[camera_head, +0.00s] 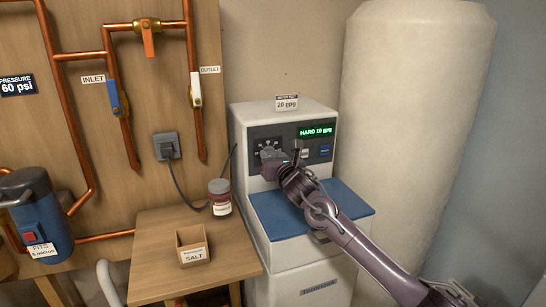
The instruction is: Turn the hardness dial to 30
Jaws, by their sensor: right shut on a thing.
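The water softener (287,118) is a light grey cabinet with a dark control panel and a blue lid. The hardness dial's marked scale (267,144) shows on the left of the panel. My right gripper (270,161) is at the panel just below this scale, shut on the dial, whose knob is mostly hidden by the fingers. The green display (315,130) reads "HARD" with a small number that looks like 18 gpg. My right arm comes in from the lower right, across the blue lid. My left gripper is not in view.
A card (287,103) on top reads 20 gpg. A wooden table (150,248) at the left holds a salt box (193,246) and a red-brown jar (220,197). A tall pale tank (410,120) stands close on the right. Copper pipes run along the wooden wall.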

